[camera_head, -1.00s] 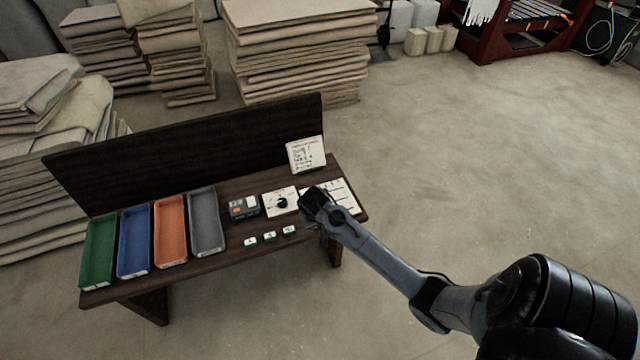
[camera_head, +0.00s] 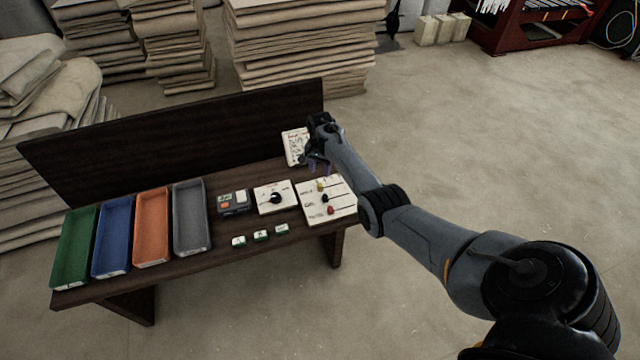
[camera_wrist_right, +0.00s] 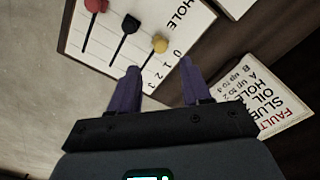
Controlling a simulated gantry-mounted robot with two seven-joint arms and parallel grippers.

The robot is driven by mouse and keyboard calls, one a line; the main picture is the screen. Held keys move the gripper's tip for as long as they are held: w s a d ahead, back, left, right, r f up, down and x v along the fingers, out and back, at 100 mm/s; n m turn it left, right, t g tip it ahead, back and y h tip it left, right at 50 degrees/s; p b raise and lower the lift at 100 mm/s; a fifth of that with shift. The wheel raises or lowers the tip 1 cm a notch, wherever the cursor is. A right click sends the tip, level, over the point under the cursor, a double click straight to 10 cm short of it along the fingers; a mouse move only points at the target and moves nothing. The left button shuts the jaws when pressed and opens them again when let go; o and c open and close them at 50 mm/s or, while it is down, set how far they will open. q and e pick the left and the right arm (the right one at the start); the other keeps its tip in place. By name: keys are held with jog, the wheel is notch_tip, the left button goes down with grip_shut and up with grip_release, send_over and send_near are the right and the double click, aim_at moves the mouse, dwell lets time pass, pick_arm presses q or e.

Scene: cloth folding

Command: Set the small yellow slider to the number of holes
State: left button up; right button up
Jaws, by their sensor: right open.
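The small yellow slider (camera_head: 320,186) is on a white slider panel (camera_head: 345,211) at the right end of the bench. In the right wrist view, its round yellow knob (camera_wrist_right: 160,44) stands near the 0 end of a scale marked 0 to 3, beside the label HOLE. A black slider (camera_head: 325,198) and a red slider (camera_head: 330,210) are on the same panel. My right gripper (camera_head: 320,167) is open and empty, behind the yellow slider in the head view. In the wrist view its purple fingertips (camera_wrist_right: 159,76) are apart, with the knob beyond them, not between them.
A card (camera_head: 295,146) with printed text about faults leans at the back of the bench, close to my right gripper. A dial panel (camera_head: 288,187), a small grey device (camera_head: 234,204) and several coloured trays (camera_head: 72,247) stand to the left. Small green-white blocks (camera_head: 260,236) lie in front.

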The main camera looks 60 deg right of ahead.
aim_at(320, 184)
notch_tip(320, 184, down, 7)
jog(key=b, duration=0.4)
jog(key=shift+f, duration=0.2)
jog(key=shift+d, duration=0.1)
grip_shut()
